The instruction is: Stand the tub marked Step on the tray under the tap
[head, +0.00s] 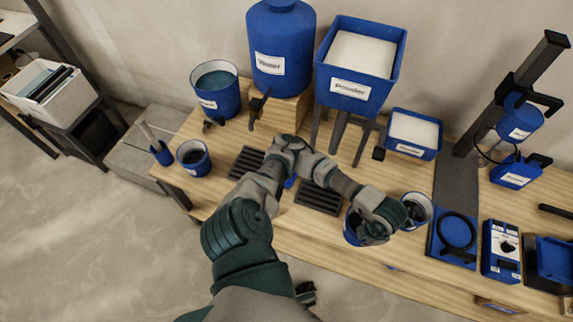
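A blue tank marked Water (282,45) stands on a wooden block at the back, with a dark tap (258,108) at its front left. A dark ribbed tray (247,160) lies on the bench below the tap. A second ribbed tray (320,198) lies to its right, below the powder hopper. My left arm reaches across between the trays. My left gripper (371,237) is low at the bench front, against a blue tub (351,229) partly hidden by it; I cannot tell whether it grips. No label reading Step is legible. My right gripper is not in view.
A blue bucket (216,92) and a small dark-filled tub (194,158) stand at the left. The powder hopper (355,62) and a white-filled bin (413,134) stand behind. Another tub (417,210) is just right of my gripper. A black stand (505,95) rises at the right.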

